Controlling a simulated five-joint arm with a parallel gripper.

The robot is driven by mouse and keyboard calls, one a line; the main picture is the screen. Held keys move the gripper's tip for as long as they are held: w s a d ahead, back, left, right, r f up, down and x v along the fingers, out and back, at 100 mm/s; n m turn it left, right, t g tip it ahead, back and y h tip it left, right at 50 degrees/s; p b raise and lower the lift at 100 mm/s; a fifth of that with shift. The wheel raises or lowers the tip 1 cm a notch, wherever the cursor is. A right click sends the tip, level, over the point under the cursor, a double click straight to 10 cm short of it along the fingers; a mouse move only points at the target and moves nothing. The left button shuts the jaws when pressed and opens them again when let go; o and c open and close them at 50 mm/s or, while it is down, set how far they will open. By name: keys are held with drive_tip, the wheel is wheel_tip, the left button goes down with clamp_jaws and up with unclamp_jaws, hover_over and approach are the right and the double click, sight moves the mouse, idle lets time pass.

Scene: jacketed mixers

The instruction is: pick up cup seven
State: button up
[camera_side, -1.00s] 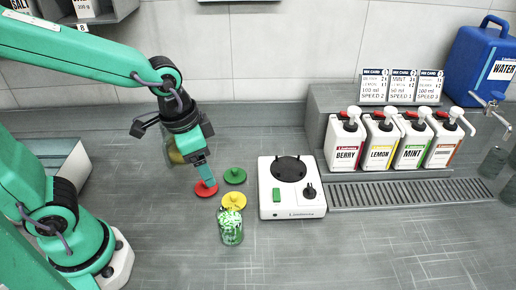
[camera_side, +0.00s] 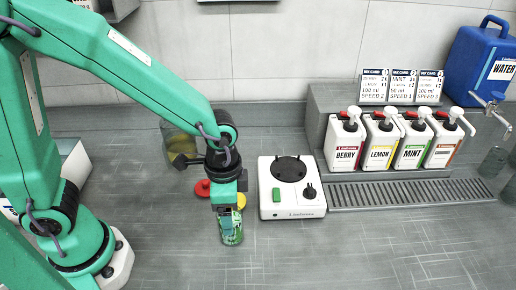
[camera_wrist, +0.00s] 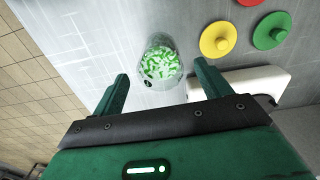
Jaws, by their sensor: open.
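A clear cup with green and white pieces in it (camera_side: 232,238) stands on the grey counter, left of and in front of the white mixer base. No number on it can be read, so I cannot tell that it is cup seven. It also shows in the wrist view (camera_wrist: 160,64), just beyond and between my fingers. My gripper (camera_side: 229,212) is open and points down at the cup, partly covering its upper part in the side view. In the wrist view my two fingers (camera_wrist: 163,84) are spread wide, with nothing held between them.
Red (camera_side: 203,188) and yellow (camera_side: 241,201) lids lie behind the cup; a green lid (camera_wrist: 271,30) shows in the wrist view. The white mixer base (camera_side: 292,205) stands to the right. A jar with yellowish contents (camera_side: 178,145) stands behind my arm. The front counter is clear.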

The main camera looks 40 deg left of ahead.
drive_tip(key=shift+f, duration=1)
drive_tip(key=shift+f, duration=2.6)
drive_tip(key=shift+d, duration=0.1)
drive_tip(key=shift+c, duration=0.3)
drive_tip(key=c, duration=1)
